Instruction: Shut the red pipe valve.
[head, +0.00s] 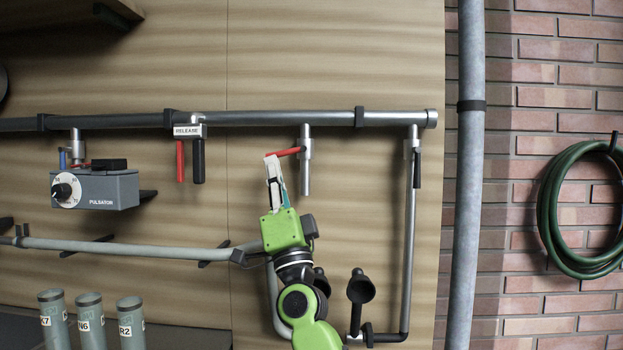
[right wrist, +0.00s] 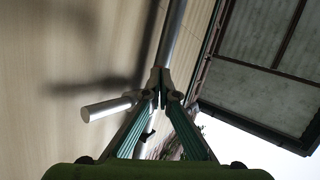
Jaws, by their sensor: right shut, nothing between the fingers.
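The red valve lever (head: 288,152) sticks out to the left, nearly level, from a short silver pipe stub (head: 306,175) hanging below the long grey pipe. My right gripper (head: 271,158) is shut with nothing between its fingers. Its tips are at the lever's free left end in the head view; whether they touch it I cannot tell. In the right wrist view the shut fingertips (right wrist: 161,88) point toward the grey pipe, with a silver stub end to their left. The red lever cannot be made out there. My left gripper is not in view.
A RELEASE block (head: 187,131) with a red and a black handle hangs left of the valve. A black-handled valve (head: 416,165) is to the right. A grey pulsator box (head: 108,190) is at far left. A green hose (head: 548,215) hangs on the brick wall.

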